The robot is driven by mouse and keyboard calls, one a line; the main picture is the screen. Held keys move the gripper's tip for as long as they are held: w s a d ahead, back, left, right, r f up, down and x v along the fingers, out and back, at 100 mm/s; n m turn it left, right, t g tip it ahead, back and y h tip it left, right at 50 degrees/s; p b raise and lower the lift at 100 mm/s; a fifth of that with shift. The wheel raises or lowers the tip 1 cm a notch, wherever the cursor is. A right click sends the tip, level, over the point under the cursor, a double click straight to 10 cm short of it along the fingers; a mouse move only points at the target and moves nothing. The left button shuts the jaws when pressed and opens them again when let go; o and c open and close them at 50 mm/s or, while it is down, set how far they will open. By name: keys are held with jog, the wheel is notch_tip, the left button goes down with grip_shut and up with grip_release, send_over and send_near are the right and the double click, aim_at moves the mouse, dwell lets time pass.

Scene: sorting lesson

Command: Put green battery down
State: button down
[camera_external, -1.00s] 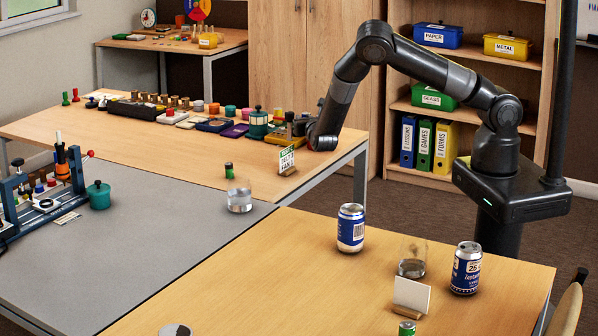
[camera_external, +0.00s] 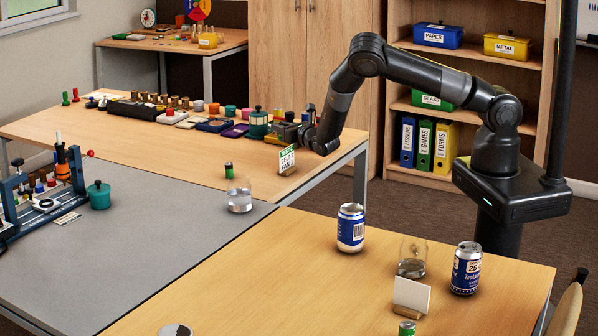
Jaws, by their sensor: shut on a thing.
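My gripper (camera_external: 304,132) is over the right end of the far wooden table, low, just behind a small sign card (camera_external: 287,160). It is small and dark here, and its fingertips are hard to make out. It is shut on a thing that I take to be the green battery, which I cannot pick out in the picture. A small green and dark cylinder like a battery (camera_external: 229,171) stands on the table left of the sign. Another green-topped one (camera_external: 407,328) shows at the bottom edge.
A clear glass (camera_external: 239,196) stands near the small cylinder. Blue cans (camera_external: 351,228) (camera_external: 466,268), another glass (camera_external: 412,258) and a blank card (camera_external: 411,296) stand on the near table. A row of coloured pots and blocks (camera_external: 200,115) lines the far table's back. The grey mat (camera_external: 150,250) is mostly clear.

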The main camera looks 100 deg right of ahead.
jog(key=shift+f, duration=2.15)
jog(key=shift+f, duration=0.15)
jog(key=c, duration=1.2)
grip_release()
jog(key=shift+c, duration=0.2)
